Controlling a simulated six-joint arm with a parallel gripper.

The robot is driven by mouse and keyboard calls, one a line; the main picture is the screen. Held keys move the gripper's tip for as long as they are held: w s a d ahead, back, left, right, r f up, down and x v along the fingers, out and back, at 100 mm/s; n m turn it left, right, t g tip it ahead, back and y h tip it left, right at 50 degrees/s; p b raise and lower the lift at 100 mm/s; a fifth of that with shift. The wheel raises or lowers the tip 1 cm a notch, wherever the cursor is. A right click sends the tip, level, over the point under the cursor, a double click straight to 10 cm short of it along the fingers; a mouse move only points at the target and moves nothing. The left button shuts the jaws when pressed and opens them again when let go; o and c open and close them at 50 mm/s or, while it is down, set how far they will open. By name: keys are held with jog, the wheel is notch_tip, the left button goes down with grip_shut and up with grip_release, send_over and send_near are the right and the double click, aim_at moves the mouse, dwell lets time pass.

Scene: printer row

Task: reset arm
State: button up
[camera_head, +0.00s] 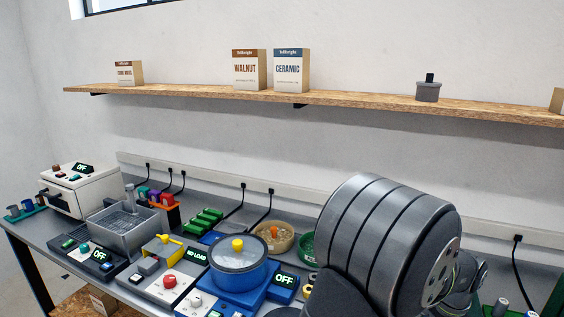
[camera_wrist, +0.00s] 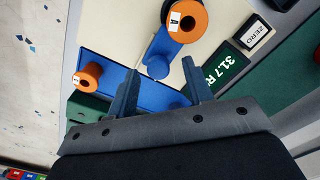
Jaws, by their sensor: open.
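My gripper (camera_wrist: 158,82) shows in the wrist view with its two dark blue-grey fingers spread apart and nothing between them. Beyond the fingers are a blue holder (camera_wrist: 150,92), an orange spool marked A (camera_wrist: 187,20) and another orange spool (camera_wrist: 88,76) at the left. I cannot tell how far these are from the fingertips. In the head view, my large grey arm link fills the lower right, and the gripper is hidden.
In the head view, the bench holds a white box machine (camera_head: 82,190), a grey basin (camera_head: 122,232), a blue round machine (camera_head: 238,268) and a NO LOAD device (camera_head: 172,275). A wall shelf (camera_head: 190,92) carries boxes labelled WALNUT (camera_head: 248,70) and CERAMIC (camera_head: 291,71).

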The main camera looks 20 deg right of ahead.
jog(key=shift+s+d+f, duration=0.65)
jog(key=shift+s+d, duration=0.25)
jog(key=shift+s+d+r, duration=0.25)
jog(key=shift+d+r, duration=0.1)
jog(key=shift+r, duration=0.2)
notch_tip(320, 180, up, 14)
jog(key=m, duration=0.9)
jog(key=shift+w+a+r, duration=0.2)
jog(key=shift+w+a, duration=0.2)
jog(key=shift+w, duration=0.05)
jog(key=shift+c, duration=0.2)
